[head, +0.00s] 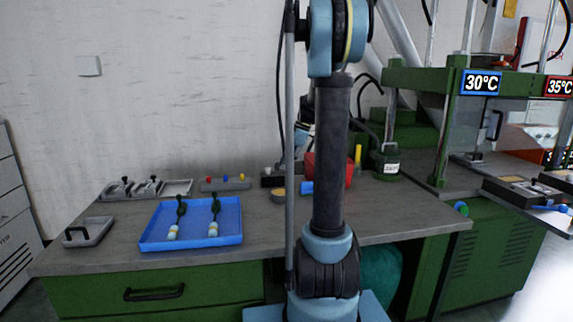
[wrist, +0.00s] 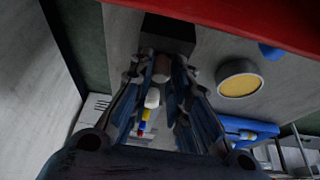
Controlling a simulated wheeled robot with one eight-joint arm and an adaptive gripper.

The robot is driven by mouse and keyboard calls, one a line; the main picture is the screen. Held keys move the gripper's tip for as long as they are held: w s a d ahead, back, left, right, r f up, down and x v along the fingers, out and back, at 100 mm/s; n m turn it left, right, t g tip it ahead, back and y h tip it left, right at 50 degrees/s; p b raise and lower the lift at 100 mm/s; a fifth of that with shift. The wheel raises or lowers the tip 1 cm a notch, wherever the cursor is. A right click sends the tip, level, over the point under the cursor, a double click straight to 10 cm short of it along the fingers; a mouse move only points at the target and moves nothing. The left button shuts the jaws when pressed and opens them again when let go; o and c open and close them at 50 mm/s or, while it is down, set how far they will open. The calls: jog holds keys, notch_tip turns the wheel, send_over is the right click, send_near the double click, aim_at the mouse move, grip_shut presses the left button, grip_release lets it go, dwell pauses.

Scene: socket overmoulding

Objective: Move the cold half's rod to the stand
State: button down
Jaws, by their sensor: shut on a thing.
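My gripper (wrist: 160,75) shows in the wrist view with its two fingers closed in on a small dull, round-ended piece, which looks like the end of the rod (wrist: 161,68). The fingers hide most of it. Just beyond the fingertips is a dark block (wrist: 168,33), which may be the stand. A dark block also shows in the head view (head: 272,181), at the back of the bench. I cannot tell whether the rod touches the block. In the head view my arm hides the gripper's jaws and the held piece.
A red bin (head: 340,169) stands close by, its edge crossing the wrist view (wrist: 240,18). A yellow-filled round dish (wrist: 240,82) sits beside the block. A blue tray (head: 152,244) holds two dark-and-pale parts. A grey bar (head: 225,187) carries coloured knobs.

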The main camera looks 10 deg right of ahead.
dwell(0.4)
jog(key=c, duration=1.4)
grip_release()
jog(key=shift+c, duration=0.2)
jog(key=v, duration=1.2)
